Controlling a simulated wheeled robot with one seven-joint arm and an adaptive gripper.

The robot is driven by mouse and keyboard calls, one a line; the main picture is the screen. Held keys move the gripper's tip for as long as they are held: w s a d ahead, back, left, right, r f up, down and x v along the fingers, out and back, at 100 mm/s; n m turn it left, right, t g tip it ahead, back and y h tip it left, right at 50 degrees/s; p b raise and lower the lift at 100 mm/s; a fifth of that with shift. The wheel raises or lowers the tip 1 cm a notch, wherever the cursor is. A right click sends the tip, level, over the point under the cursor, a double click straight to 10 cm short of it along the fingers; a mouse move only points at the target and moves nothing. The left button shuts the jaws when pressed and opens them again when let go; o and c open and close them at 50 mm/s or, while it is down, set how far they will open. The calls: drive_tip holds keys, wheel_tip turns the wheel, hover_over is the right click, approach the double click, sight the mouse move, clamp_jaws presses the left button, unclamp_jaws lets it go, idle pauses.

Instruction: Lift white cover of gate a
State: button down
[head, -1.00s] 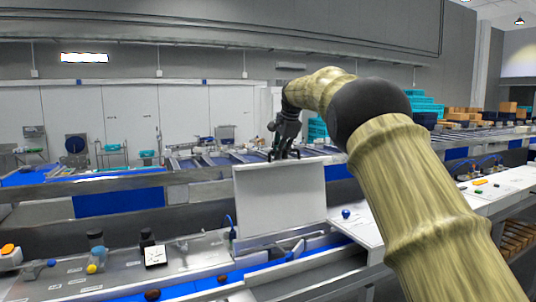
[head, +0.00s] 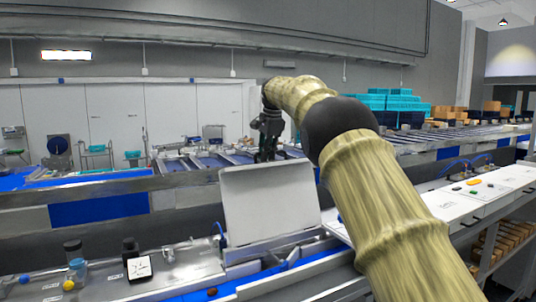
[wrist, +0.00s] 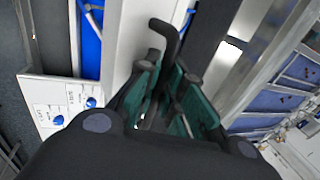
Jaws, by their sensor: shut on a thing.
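The white cover (head: 268,208) is a flat panel standing steeply raised and tilted over the blue conveyor lane in the head view. Its lower edge is near the metal channel. My gripper (head: 266,156) is at the cover's top edge. In the wrist view the green-padded fingers (wrist: 163,92) are closed around a black hooked handle (wrist: 168,40). The cover (wrist: 128,45) shows there as a pale panel beside the handle. The fingers hide part of the handle, and in the head view the grip itself is too small to make out.
A blue conveyor (head: 215,291) with dark dates runs below the cover. A metal bench (head: 185,268) with small jars and a square dial is at left. A white panel (head: 450,205) with coloured buttons is at right. Metal rails cross behind the cover.

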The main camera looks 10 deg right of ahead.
drive_tip(key=c, duration=1.5)
unclamp_jaws()
drive_tip(key=shift+w+f, duration=0.1)
drive_tip(key=shift+f, duration=0.1)
drive_tip(key=shift+r, duration=0.1)
drive_tip(key=shift+v, duration=6)
drive_tip(key=shift+d, duration=0.1)
